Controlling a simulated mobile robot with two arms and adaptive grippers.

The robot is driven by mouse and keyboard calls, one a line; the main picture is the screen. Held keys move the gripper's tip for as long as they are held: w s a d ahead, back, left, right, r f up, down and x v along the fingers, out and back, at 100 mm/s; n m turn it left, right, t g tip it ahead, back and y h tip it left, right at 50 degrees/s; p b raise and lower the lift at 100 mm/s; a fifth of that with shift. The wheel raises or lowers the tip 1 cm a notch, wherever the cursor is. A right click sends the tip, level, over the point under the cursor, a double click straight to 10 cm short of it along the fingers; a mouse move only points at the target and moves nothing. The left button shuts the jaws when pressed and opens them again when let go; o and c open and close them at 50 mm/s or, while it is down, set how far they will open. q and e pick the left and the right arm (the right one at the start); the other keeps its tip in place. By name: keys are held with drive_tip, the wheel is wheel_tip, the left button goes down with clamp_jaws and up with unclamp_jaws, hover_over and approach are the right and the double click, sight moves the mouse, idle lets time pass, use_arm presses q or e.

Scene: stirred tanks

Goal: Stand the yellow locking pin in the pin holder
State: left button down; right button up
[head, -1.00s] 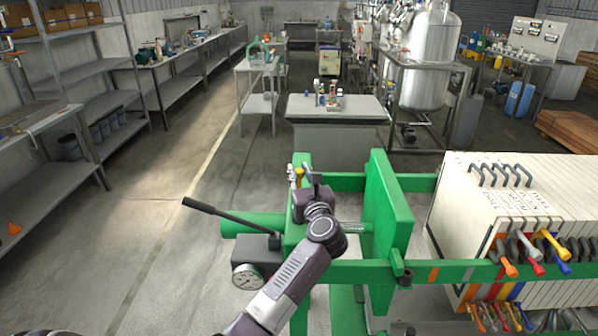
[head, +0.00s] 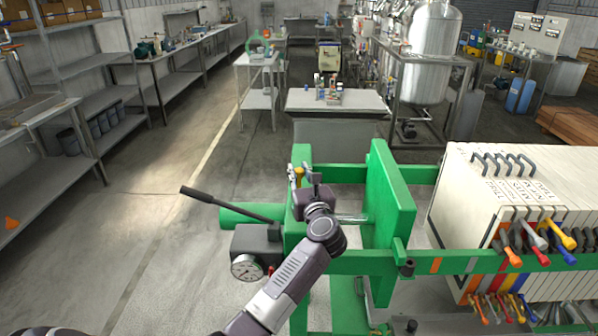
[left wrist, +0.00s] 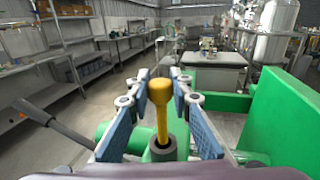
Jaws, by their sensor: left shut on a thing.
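The yellow locking pin (left wrist: 160,105) stands upright between the two blue-padded fingers of my left gripper (left wrist: 158,112) in the left wrist view. The gripper is shut on it. The pin's wide yellow head is at the top, and its lower end meets a dark round opening in a grey collar, the pin holder (left wrist: 161,154). I cannot tell how deep the pin sits in it. In the head view the pin (head: 299,173) shows small beside my left gripper (head: 303,178), over the green press frame. The holder is hidden there by my gripper and arm. My right gripper is out of view.
The green press end plate (head: 390,205) stands close to the right of my gripper. A black pump lever (head: 230,204) and pressure gauge (head: 246,268) lie left. White filter plates (head: 470,200) with coloured handles fill the right.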

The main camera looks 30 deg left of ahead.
sight(300, 182)
use_arm(q)
drive_tip(key=shift+f+b, duration=0.9)
drive_tip(key=shift+f, duration=0.25)
drive_tip(key=shift+f+b, duration=0.4)
drive_tip(key=shift+f, duration=0.05)
drive_tip(key=c, duration=1.7)
unclamp_jaws()
drive_tip(key=shift+o, duration=0.2)
drive_tip(key=shift+s+d, duration=0.1)
drive_tip(key=v, duration=1.1)
drive_tip(key=shift+s+d, duration=0.2)
drive_tip(key=shift+s, duration=0.1)
